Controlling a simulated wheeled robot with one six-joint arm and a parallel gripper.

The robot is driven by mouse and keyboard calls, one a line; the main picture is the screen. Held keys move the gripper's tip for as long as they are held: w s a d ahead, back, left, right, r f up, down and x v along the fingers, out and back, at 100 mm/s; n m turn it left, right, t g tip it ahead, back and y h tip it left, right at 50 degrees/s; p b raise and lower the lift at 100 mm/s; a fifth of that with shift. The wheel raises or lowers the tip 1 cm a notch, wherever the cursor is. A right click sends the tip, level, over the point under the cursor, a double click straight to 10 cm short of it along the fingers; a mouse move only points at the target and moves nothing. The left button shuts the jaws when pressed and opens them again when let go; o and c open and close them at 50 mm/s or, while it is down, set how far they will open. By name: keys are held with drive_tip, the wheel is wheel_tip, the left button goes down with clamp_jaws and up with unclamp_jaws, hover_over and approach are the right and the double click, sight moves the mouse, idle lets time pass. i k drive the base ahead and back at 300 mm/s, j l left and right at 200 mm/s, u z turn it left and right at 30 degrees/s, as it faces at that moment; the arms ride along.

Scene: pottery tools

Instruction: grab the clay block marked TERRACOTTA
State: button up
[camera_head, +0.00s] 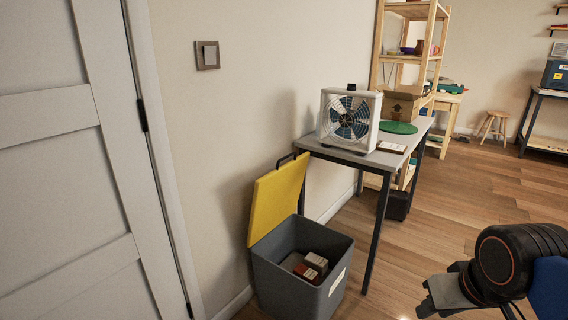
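Small blocks lie inside the open grey bin (281,277) in the lower middle. One block (306,273) is red with a pale label. A second block (316,262) behind it is also reddish with a pale top. The lettering is too small to read, so I cannot tell which is marked TERRACOTTA. The bin's front wall and rim may hide more of its inside. My arm shows at the lower right, with a grey metal end piece that seems to be my gripper (440,293). It is right of the bin and apart from it. Its fingers are not clear.
The bin's yellow lid (277,200) stands raised against the wall. A grey table (350,157) beside the bin carries a fan (349,118), a green disc (398,127) and a cardboard box (403,106). A white door (65,160) is left. Wooden floor (440,205) is clear at right.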

sight(301, 271)
drive_tip(key=i+l+u, duration=0.15)
drive_tip(key=u, duration=0.3)
drive_tip(key=i+l+u, duration=0.2)
drive_tip(key=u, duration=0.3)
drive_tip(key=i+l, duration=0.15)
drive_tip(key=l, duration=0.2)
drive_tip(key=i+l+u, duration=0.1)
drive_tip(key=l, duration=0.25)
drive_tip(key=i+l, duration=0.2)
drive_tip(key=l, duration=0.2)
drive_tip(key=i+l+u, duration=0.15)
drive_tip(key=l, duration=0.2)
drive_tip(key=i+l, duration=0.1)
drive_tip(key=l, duration=0.3)
drive_tip(key=i+l+u, duration=0.1)
drive_tip(key=l, duration=0.25)
drive_tip(key=k+j+u, duration=0.45)
drive_tip(key=k, duration=0.2)
drive_tip(key=l, duration=0.1)
